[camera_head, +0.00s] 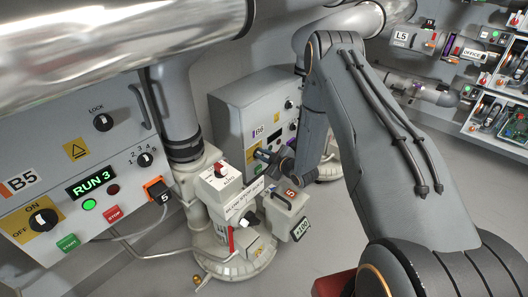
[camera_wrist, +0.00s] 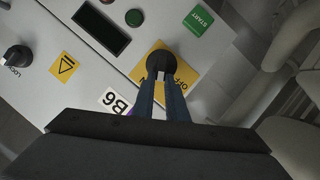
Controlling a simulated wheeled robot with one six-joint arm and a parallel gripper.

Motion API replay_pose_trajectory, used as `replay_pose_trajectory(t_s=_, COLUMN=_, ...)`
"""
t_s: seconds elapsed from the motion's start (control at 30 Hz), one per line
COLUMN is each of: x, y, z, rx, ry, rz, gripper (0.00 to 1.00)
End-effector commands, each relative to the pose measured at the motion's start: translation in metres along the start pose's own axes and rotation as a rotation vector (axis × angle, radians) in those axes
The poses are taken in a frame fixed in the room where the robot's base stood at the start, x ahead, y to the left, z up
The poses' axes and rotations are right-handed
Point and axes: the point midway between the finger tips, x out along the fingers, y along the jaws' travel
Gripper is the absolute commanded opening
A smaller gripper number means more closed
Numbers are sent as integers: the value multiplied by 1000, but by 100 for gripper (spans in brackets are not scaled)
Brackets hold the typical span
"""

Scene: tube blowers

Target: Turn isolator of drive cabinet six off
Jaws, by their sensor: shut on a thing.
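Drive cabinet six (camera_head: 240,106) is a grey box labelled B6 in the middle of the head view; its front panel (camera_wrist: 75,90) fills much of the wrist view. Its isolator is a black knob (camera_wrist: 160,62) on a yellow plate (camera_wrist: 205,78) with ON/OFF lettering. My gripper (camera_wrist: 162,82) is shut on this knob, one dark finger on each side. A small white mark shows between the fingers; most of the lettering and the knob's exact setting are hidden. In the head view my gripper (camera_head: 264,156) reaches the lower front of the cabinet.
The panel also has a dark display (camera_wrist: 100,28), a green START button (camera_wrist: 198,20) and a LOCK knob (camera_wrist: 16,56). Cabinet B5 (camera_head: 75,150) stands at left, showing RUN 3. A floor-mounted valve unit (camera_head: 228,205) stands near my wrist. Pipes run overhead.

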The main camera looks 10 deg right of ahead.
Motion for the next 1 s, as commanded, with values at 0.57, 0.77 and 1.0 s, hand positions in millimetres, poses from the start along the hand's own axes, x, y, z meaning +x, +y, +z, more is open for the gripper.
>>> replay_pose_trajectory(t_s=0.57, x=0, y=-8, z=2, rx=-198, ry=-1, rz=82, gripper=0)
replay_pose_trajectory(t_s=0.77, x=0, y=-8, z=2, rx=-202, ry=-1, rz=84, gripper=0)
replay_pose_trajectory(t_s=1.0, x=0, y=-8, z=2, rx=-201, ry=-1, rz=83, gripper=21)
